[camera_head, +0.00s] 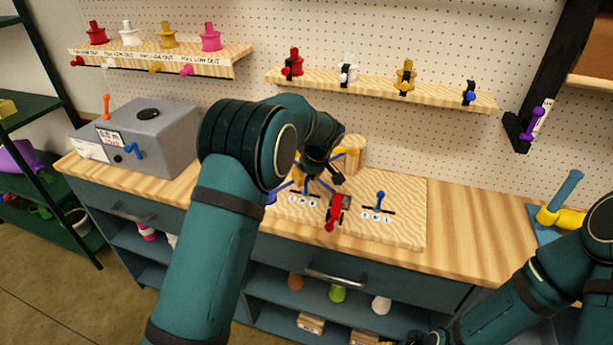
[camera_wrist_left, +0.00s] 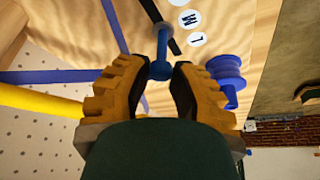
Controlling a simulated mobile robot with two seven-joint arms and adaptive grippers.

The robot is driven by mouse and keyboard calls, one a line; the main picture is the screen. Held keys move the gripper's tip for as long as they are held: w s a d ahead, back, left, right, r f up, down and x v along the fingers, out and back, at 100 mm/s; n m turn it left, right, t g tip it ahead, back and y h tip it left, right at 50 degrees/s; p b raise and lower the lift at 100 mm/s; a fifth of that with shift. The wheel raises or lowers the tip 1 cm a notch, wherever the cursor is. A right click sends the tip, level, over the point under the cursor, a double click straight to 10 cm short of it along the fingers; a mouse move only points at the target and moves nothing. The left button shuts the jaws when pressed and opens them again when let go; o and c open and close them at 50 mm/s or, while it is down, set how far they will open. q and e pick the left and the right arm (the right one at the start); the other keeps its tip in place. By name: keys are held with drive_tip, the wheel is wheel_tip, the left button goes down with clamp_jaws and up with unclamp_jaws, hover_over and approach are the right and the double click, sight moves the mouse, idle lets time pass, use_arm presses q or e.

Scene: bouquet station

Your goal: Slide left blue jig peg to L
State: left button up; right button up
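The left jig (camera_head: 303,200) is a dark slot with round white letter labels on the board. Its blue peg (camera_wrist_left: 160,66) has a round knob and stands in the slot near the M and L labels; I cannot tell its exact stop. My left gripper (camera_wrist_left: 160,78) has its two fingers close on both sides of the knob, seemingly touching it. In the head view my left gripper (camera_head: 320,176) is over the left jig and partly hides the peg. My right gripper (camera_head: 426,337) is barely visible at the bottom edge.
A second blue peg jig (camera_head: 379,204) stands to the right, with a red-handled clamp (camera_head: 335,212) between the jigs. A blue spool (camera_wrist_left: 228,78) is beside my right-hand finger in the wrist view. A wooden cylinder (camera_head: 353,153) stands behind. The counter at right (camera_head: 465,225) is clear.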

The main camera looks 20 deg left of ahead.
use_arm(q)
clamp_jaws()
drive_tip(key=shift+a, duration=1.75)
drive_tip(key=o, duration=0.8)
unclamp_jaws()
drive_tip(key=shift+a, duration=0.1)
drive_tip(key=shift+c, duration=0.2)
drive_tip(key=shift+d+r, duration=0.2)
drive_tip(key=v, duration=1.1)
drive_tip(key=shift+r, duration=0.3)
